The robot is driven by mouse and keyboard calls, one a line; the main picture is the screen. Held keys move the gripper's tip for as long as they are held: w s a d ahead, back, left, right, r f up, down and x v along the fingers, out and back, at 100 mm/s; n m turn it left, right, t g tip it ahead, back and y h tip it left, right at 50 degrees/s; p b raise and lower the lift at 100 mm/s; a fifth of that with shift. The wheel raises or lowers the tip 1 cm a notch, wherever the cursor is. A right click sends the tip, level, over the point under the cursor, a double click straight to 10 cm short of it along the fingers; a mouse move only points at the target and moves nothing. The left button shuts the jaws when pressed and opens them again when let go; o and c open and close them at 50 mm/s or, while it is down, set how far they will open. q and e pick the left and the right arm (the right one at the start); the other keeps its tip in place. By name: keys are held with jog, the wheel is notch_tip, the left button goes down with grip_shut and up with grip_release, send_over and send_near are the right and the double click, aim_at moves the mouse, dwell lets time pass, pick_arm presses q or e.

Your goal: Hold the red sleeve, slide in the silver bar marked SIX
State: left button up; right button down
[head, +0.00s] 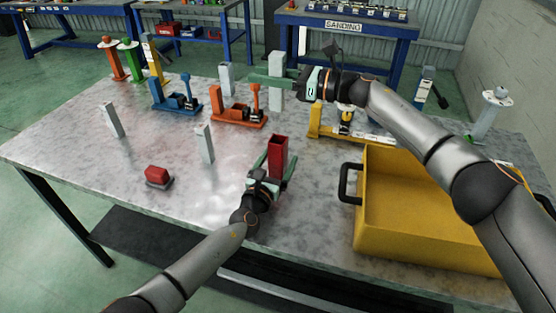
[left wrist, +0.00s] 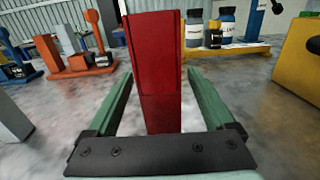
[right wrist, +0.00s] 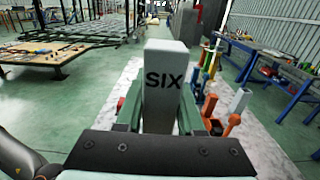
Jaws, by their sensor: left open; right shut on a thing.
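The red sleeve (head: 278,158) is a tall, open-topped square tube standing upright near the table's front middle. My left gripper (head: 270,165) is open, with its fingers on either side of the sleeve; the left wrist view shows gaps between the fingers and the sleeve (left wrist: 157,75). My right gripper (head: 275,80) is shut on the silver bar (head: 277,65), which is upright towards the back of the table. In the right wrist view the bar (right wrist: 162,60) shows SIX on its face. The bar's lower end is hidden in that view.
Other silver bars stand on the table (head: 60,150) at the left (head: 112,120), centre (head: 205,145) and back (head: 226,78). A yellow crate (head: 350,215) is at the front right. A red-topped block (head: 157,176) lies front left. Blue (head: 172,98) and orange clamps (head: 238,116) stand behind.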

pick_arm(q)
grip_shut()
dwell(0.7)
